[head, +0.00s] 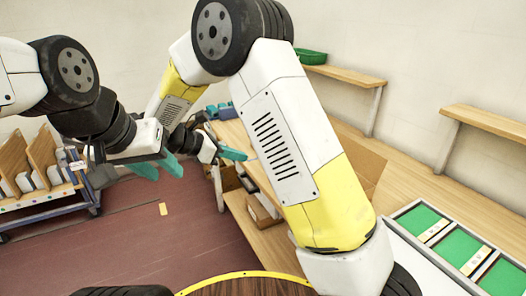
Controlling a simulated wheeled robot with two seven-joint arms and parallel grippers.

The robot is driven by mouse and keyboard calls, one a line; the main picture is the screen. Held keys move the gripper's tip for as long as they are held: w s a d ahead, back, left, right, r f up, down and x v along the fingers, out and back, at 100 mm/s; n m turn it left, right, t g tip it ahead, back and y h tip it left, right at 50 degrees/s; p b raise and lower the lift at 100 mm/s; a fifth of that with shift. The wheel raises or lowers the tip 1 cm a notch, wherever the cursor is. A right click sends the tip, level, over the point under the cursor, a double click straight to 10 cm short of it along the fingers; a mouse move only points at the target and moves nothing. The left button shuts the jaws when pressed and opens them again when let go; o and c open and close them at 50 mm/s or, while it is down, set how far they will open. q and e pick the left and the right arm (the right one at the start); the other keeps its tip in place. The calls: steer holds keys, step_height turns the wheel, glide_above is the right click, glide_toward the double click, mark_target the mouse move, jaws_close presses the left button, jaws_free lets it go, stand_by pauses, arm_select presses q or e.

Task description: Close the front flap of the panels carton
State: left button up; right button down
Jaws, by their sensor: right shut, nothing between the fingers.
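A brown cardboard carton (368,168) stands on the wooden bench, mostly hidden behind my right arm. Only a panel of it shows to the right of the arm, and its front flap cannot be made out. My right gripper (234,154), with teal fingers, is shut and empty, left of the carton near the bench's left end. My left gripper (162,172) is open and empty, further left over the floor and well apart from the carton.
The long wooden bench (408,184) runs along the wall, with cardboard boxes (262,212) on its lower shelf. Green panels (420,218) lie in a white tray at right. Wall shelves (485,122) hang above. A blue cart (50,200) stands at left.

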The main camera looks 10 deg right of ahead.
steer(key=d+r+x, duration=0.1)
steer(key=r+x, duration=0.1)
steer(key=x, duration=1)
steer(key=shift+w+d, duration=0.4)
steer(key=shift+d+r, duration=0.1)
steer(key=shift+w+d+r+y, duration=0.1)
steer(key=shift+d+r+y, duration=0.05)
steer(key=shift+y, duration=0.25)
